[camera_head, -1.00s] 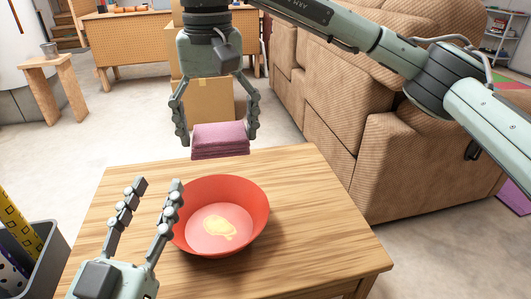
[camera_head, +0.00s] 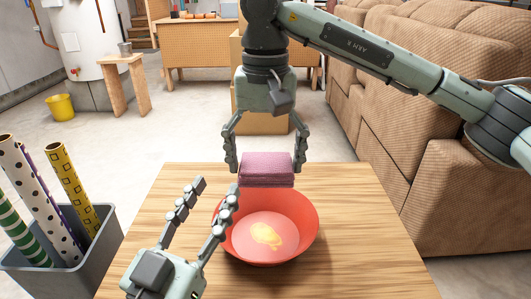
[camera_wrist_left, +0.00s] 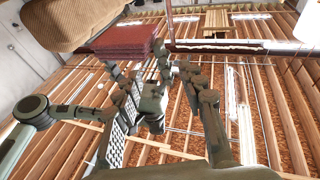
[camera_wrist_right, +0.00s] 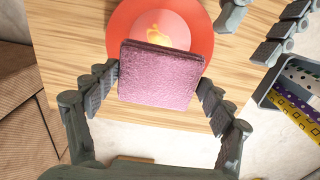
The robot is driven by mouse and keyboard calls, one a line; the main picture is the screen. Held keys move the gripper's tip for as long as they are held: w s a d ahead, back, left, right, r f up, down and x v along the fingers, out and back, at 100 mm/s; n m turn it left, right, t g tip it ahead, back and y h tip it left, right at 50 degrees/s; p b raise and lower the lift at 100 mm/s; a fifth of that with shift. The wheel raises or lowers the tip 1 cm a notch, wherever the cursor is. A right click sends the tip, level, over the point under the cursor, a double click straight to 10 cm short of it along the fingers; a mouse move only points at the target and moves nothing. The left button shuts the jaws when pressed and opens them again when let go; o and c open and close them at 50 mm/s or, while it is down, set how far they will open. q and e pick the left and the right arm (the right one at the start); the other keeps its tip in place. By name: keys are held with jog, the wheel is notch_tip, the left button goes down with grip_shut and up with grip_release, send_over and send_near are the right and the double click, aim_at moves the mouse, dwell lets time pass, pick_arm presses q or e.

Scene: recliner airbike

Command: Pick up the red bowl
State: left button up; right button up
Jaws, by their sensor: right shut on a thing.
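The red bowl (camera_head: 300,245) stands on the wooden table, with a yellow mark on its inner bottom. It also shows in the right wrist view (camera_wrist_right: 199,35). My left gripper (camera_head: 215,188) is open and empty, pointing up at the bowl's left side. Its right finger overlaps the bowl's left rim in the head view; I cannot tell if they touch. My right gripper (camera_head: 266,163) is shut on a folded purple cloth (camera_head: 266,170), held behind and above the bowl. The cloth covers part of the bowl in the right wrist view (camera_wrist_right: 160,75).
The wooden table (camera_head: 370,215) is bare right of the bowl. A grey bin (camera_head: 95,250) with patterned rolls stands left of the table. A brown recliner sofa (camera_head: 430,140) is at the right, and a cardboard box (camera_head: 262,122) stands behind the cloth.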

pick_arm(q)
jog(key=shift+c, duration=0.4)
jog(key=shift+w, duration=0.1)
jog(key=shift+c, duration=1.2)
jog(key=w+a+m, duration=0.1)
jog(key=w+m, duration=0.1)
jog(key=w+a+m+g, duration=0.1)
jog(key=w+m, duration=0.2)
jog(key=w+a+r+m, duration=0.1)
jog(key=w+m, duration=0.1)
jog(key=m, duration=0.1)
jog(key=shift+w+a+g, duration=0.15)
jog(key=shift+w+g, duration=0.1)
jog(key=shift+g, duration=0.05)
jog(key=shift+c, duration=1.4)
jog(key=w+d+r+m+g+h, duration=0.1)
jog(key=w+d+r+m+g, duration=0.1)
jog(key=w+m+g, duration=0.3)
jog(key=s+a+f+m+g+y, duration=0.35)
jog(key=s+f+m+g, duration=0.35)
jog(key=s+m, duration=0.65)
jog(key=m, duration=0.2)
send_near(231, 235)
jog(key=shift+w+d+n+y, duration=0.15)
jog(key=shift+w+n+y, duration=0.1)
jog(key=shift+y, duration=0.1)
jog(key=shift+x, duration=3.1)
